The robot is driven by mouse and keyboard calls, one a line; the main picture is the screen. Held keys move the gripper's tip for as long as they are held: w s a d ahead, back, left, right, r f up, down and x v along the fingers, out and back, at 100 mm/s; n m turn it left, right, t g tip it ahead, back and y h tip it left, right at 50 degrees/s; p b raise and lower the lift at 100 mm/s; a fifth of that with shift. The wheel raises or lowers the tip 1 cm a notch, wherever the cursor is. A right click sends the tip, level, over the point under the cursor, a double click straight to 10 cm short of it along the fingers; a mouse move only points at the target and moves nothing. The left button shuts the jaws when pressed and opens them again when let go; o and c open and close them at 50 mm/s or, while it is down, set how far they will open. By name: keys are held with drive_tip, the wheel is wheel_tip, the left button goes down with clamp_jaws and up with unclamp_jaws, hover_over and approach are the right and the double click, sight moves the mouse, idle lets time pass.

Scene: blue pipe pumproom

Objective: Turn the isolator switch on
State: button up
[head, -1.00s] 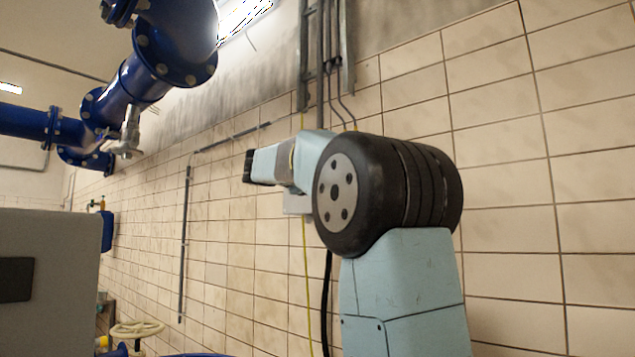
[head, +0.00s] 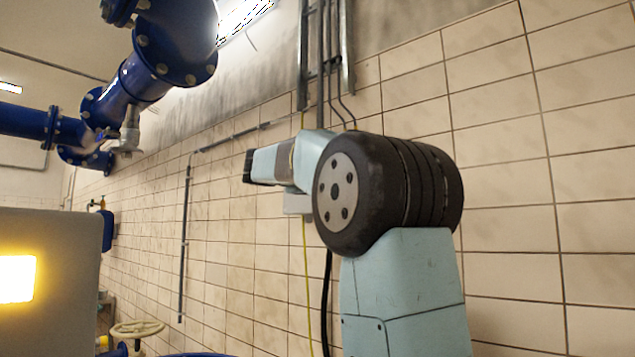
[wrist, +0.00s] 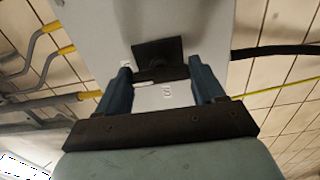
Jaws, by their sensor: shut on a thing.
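The isolator switch is a pale grey box (wrist: 95,25) on the tiled wall, seen close up in the wrist view. A dark square part (wrist: 158,50) is on its face, with a dark bar-like handle at its lower edge. My gripper (wrist: 161,72) has its two blue fingers on either side of this handle and is shut on it. The exact contact and the handle's angle are hard to tell. In the head view a part of the grey box (head: 297,204) shows beside my arm, which hides the rest and my gripper's fingertips.
A grey cabinet (head: 60,270) at the left of the head view has a glowing yellow panel (head: 16,279). Blue pipes (head: 150,65) run at upper left. A handwheel (head: 137,329) is low at left. Cables (wrist: 275,52) leave the box along the tiled wall.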

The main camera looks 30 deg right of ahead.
drive_tip(key=shift+d+f, duration=0.1)
drive_tip(key=shift+f, duration=0.2)
drive_tip(key=o, duration=1)
drive_tip(key=shift+r, duration=0.15)
drive_tip(key=shift+o, duration=0.2)
drive_tip(key=v, duration=1.3)
drive_tip(key=shift+a, duration=0.4)
drive_tip(key=shift+s, duration=0.1)
